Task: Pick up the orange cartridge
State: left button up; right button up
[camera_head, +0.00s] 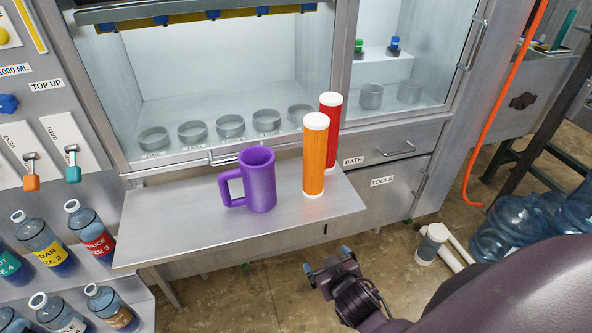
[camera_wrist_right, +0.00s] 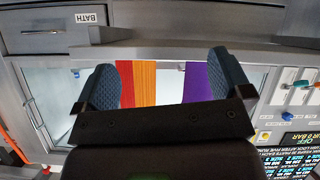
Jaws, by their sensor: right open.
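The orange cartridge (camera_head: 314,160), a tall cylinder with a white cap, stands upright on the steel shelf (camera_head: 180,225) near its right end. A red cartridge (camera_head: 330,130) stands close behind it, partly hidden. My right gripper (camera_head: 327,259) is open and empty in front of the shelf, apart from the cartridge. In the right wrist view, the orange cartridge (camera_wrist_right: 145,82) and red cartridge (camera_wrist_right: 125,82) show beyond the open fingers (camera_wrist_right: 166,76), their lower images cut off by the gripper body. My left gripper is not in view.
A purple mug (camera_head: 259,180) stands left of the cartridges on the shelf; it also shows in the right wrist view (camera_wrist_right: 197,82). A cabinet with several glass dishes (camera_head: 230,126) is behind. Bottles (camera_head: 95,233) are at left, blue jugs (camera_head: 505,235) at right.

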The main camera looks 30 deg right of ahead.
jog(key=w+d+r+m+h, duration=0.2)
jog(key=w+r+m+h, duration=0.15)
jog(key=w+r, duration=0.45)
jog(key=m+h, duration=0.6)
jog(key=h, duration=0.1)
send_near(312, 144)
jog(key=x, duration=0.5)
jog(key=p+x, duration=0.1)
jog(key=x, duration=0.1)
jog(key=shift+w+r, duration=0.15)
jog(key=shift+r, duration=0.05)
jog(key=shift+w+d, duration=0.45)
jog(key=shift+d, duration=0.15)
jog(key=p+x, duration=0.1)
jog(key=x, duration=0.3)
jog(key=shift+d+f+p, duration=0.1)
jog(key=shift+f+p, duration=0.05)
jog(key=shift+p, duration=0.15)
jog(key=shift+w+d+f, duration=0.1)
jog(key=shift+w+d, duration=0.05)
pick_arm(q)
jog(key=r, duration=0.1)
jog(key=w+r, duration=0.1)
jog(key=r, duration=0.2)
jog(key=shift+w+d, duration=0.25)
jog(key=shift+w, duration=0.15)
